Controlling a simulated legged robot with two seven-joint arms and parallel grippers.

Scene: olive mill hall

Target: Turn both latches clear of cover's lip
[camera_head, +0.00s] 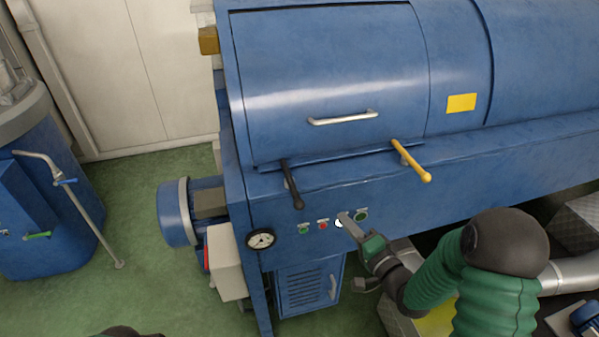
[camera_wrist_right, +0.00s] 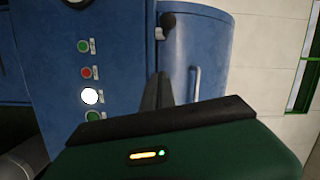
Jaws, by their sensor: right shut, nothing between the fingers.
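The blue curved cover (camera_head: 330,60) is closed on the machine, with a pale bar handle (camera_head: 342,117); the handle also shows in the wrist view (camera_wrist_right: 195,82). A black latch (camera_head: 292,185) sits at the left of its lower lip, its handle hanging down and slightly right; its knob shows in the wrist view (camera_wrist_right: 168,20). A yellow latch (camera_head: 412,162) sits farther right, slanting down-right. The upper ends of both appear to meet the lip; exact overlap is unclear. My right gripper (camera_head: 345,219) is shut and empty, below and between the latches, in front of the button row.
Several panel buttons include a red one (camera_head: 323,225) and a lit white one (camera_wrist_right: 90,96). A gauge (camera_head: 261,239) is at left. A blue motor (camera_head: 176,212) and grey box (camera_head: 228,262) stand beside the machine. Green floor (camera_head: 130,190) is open at left.

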